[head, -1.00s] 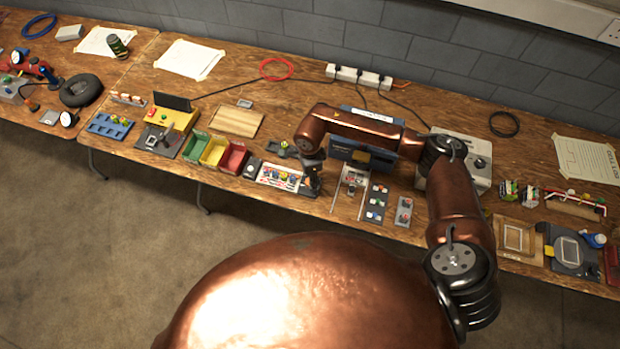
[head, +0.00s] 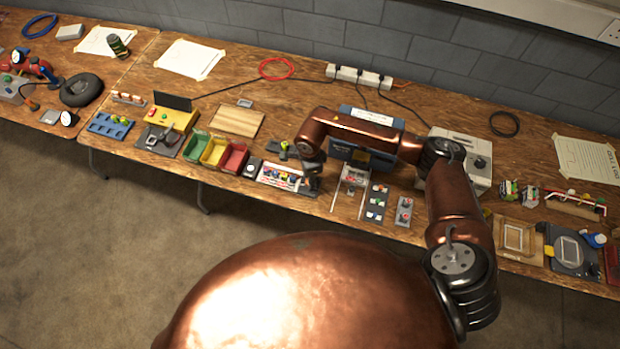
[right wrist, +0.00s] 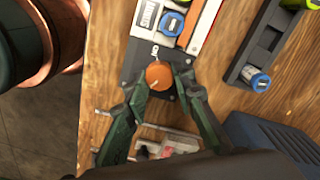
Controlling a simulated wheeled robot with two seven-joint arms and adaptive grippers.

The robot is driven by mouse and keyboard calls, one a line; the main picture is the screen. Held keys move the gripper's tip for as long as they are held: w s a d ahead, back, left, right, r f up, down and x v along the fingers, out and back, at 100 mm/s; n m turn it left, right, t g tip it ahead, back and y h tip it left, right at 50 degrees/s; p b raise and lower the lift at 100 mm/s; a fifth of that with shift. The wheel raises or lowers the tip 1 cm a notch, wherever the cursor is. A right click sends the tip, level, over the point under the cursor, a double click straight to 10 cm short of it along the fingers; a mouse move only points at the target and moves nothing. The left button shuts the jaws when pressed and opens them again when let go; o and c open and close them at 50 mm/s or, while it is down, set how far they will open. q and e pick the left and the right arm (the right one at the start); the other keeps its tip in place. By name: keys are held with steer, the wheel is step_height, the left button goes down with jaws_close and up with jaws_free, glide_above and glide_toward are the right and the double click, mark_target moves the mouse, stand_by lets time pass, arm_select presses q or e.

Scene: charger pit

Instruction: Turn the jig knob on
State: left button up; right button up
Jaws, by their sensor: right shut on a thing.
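The jig knob (right wrist: 159,76) is round and orange with a pale mark on its top. It sits on a dark plate (right wrist: 132,62) at the end of the jig, and a small white marking (right wrist: 155,51) lies just above it in the right wrist view. My right gripper (right wrist: 160,84) is shut on the knob, with a green-black finger at each side. In the head view my right gripper (head: 312,184) is at the right end of the jig (head: 280,177), and it hides the knob there. My left gripper is not in view.
A blue box (head: 355,155) stands behind my right arm. A strip with several blocks (head: 376,202) and a control box with red buttons (head: 404,211) lie to the right. Red, yellow and green bins (head: 233,158) stand to the left. The bench front edge is close.

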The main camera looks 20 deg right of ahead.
steer(key=shift+m, duration=0.4)
jaws_close()
steer(key=shift+m, duration=0.9)
steer(key=m, duration=0.3)
steer(key=shift+m+p, duration=0.4)
steer(key=m+p, duration=0.1)
steer(key=m, duration=0.4)
steer(key=shift+r, duration=0.1)
steer(key=m+p, duration=0.3)
steer(key=m, duration=0.3)
steer(key=shift+s+a+m, duration=0.1)
steer(key=shift+m, duration=0.2)
steer(key=m+p, duration=0.2)
steer(key=m, duration=0.4)
steer(key=shift+a+p, duration=0.1)
steer(key=shift+p, duration=0.3)
steer(key=o, duration=1)
jaws_free()
